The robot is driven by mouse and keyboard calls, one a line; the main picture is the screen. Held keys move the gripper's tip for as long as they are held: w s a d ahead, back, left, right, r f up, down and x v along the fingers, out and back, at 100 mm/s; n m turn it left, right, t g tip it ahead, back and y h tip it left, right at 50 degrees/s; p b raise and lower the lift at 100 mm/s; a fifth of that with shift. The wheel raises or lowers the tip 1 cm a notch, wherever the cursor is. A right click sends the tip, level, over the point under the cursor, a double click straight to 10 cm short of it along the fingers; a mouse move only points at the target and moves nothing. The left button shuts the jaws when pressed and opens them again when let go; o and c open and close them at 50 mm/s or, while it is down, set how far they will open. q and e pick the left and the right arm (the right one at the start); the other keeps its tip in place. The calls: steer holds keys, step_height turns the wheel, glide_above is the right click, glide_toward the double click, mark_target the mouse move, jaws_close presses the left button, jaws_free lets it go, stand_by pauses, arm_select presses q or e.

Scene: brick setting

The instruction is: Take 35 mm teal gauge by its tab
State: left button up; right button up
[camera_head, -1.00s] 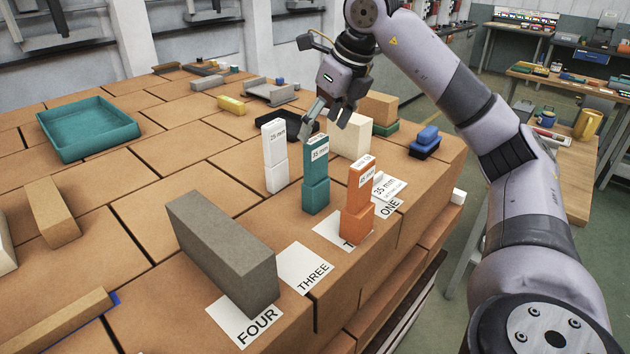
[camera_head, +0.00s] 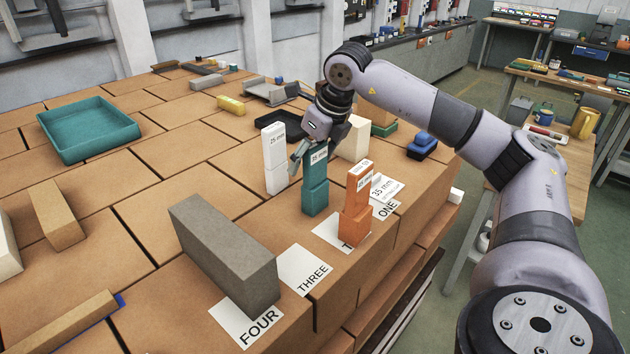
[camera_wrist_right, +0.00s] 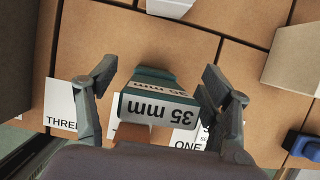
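The teal 35 mm gauge (camera_head: 315,186) stands upright on the brick surface, between the white 25 mm gauge (camera_head: 274,158) and the orange gauge (camera_head: 357,205). My right gripper (camera_head: 312,158) is at the top of the teal gauge, pointing down. In the right wrist view, the teal gauge (camera_wrist_right: 157,100) with its "35 mm" label lies between the two open fingers of my right gripper (camera_wrist_right: 154,84), with a gap on each side. The white gauge (camera_wrist_right: 170,6) shows at the top edge there. My left gripper is not in view.
A grey block (camera_head: 222,255) stands in front, by the card "FOUR" (camera_head: 247,322) and the card "THREE" (camera_head: 305,268). A cream block (camera_head: 353,140) and a blue-topped item (camera_head: 422,143) stand behind right. A teal tray (camera_head: 88,130) lies far left.

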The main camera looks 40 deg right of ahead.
jaws_close()
stand_by(0.8)
